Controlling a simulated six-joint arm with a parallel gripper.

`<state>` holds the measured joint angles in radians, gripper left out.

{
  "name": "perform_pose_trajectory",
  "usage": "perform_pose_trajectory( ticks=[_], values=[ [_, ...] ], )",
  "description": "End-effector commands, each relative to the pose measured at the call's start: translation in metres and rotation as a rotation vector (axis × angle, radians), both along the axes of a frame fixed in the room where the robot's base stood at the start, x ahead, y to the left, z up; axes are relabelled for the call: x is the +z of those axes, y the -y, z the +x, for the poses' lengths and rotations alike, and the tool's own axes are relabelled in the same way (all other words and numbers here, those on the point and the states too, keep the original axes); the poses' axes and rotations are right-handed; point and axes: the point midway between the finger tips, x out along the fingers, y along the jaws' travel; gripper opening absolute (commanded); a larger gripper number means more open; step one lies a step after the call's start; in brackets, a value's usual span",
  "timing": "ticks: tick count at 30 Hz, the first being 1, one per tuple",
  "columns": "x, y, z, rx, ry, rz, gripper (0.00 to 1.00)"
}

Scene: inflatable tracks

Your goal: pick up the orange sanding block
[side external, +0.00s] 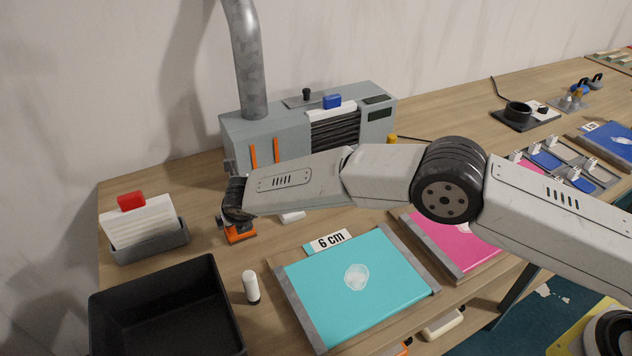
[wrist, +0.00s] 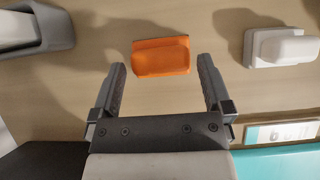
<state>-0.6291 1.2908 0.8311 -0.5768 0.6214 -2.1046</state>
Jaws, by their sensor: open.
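The orange sanding block (wrist: 162,57) lies on the wooden table in the wrist view, just beyond and between my fingertips. In the side external view an orange patch (side external: 240,233) shows beneath my gripper, mostly hidden by the wrist. My gripper (wrist: 161,75) is open, with a dark finger on each side and nothing between them. The block appears roughly centred between the fingers. I cannot tell the exact height of the fingertips above the table.
A white block (wrist: 281,46) sits to the right. A grey holder (side external: 150,245) with white sheets stands left. A black bin (side external: 229,303), a white cylinder (side external: 251,287) and a teal panel (side external: 390,270) are in front. A grey machine (side external: 236,145) stands behind.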

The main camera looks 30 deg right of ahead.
Motion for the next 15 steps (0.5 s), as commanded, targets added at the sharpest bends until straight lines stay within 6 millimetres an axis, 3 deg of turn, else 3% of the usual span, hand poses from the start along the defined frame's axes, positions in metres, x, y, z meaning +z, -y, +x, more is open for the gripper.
perform_pose_trajectory(
  ticks=[15],
  values=[
    [-0.0128, 0.0004, 0.0076, 0.001, -0.001, -0.001, 1.0]
  ],
)
